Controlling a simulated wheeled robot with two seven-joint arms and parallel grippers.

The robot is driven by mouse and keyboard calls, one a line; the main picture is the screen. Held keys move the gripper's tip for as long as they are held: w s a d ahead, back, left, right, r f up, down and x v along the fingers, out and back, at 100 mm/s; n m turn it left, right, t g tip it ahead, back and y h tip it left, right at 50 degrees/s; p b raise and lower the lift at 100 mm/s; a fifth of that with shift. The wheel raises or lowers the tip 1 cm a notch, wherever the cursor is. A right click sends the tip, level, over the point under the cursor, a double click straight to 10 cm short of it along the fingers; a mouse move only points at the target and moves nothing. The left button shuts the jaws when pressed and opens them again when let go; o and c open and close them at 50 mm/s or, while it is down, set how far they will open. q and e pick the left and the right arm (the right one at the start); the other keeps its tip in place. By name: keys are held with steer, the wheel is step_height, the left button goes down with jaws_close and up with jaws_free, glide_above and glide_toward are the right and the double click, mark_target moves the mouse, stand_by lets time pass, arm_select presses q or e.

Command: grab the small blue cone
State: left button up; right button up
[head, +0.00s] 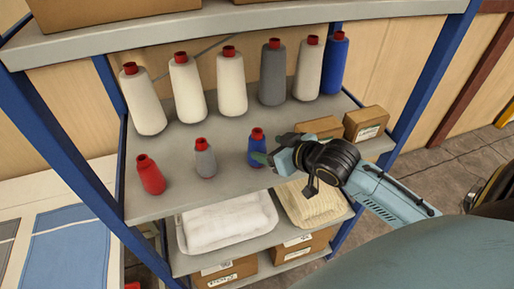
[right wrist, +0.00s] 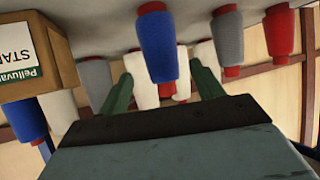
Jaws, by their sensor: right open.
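The small blue cone (head: 257,148), with a red top, stands upright on the shelf board, at the right end of a front row of small cones. My right gripper (head: 272,149) comes in from the right with its fingers open, close beside this cone. In the right wrist view, which looks upside down, the small blue cone (right wrist: 158,48) appears ahead, between the directions of the two spread fingers (right wrist: 163,86). I cannot tell whether either finger touches it. My left gripper is not in view.
A small grey cone (head: 205,160) and a small red cone (head: 151,176) stand left of the blue one. Several tall cones, including a large blue one (head: 334,64), line the back. Cardboard boxes (head: 366,123) sit at the right. Another shelf (head: 220,22) is above.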

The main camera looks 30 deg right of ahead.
mark_target(253, 143)
steer(key=shift+p+x, duration=0.6)
steer(key=shift+x, duration=3.3)
steer(key=shift+a+r, duration=0.15)
steer(key=c, duration=1.1)
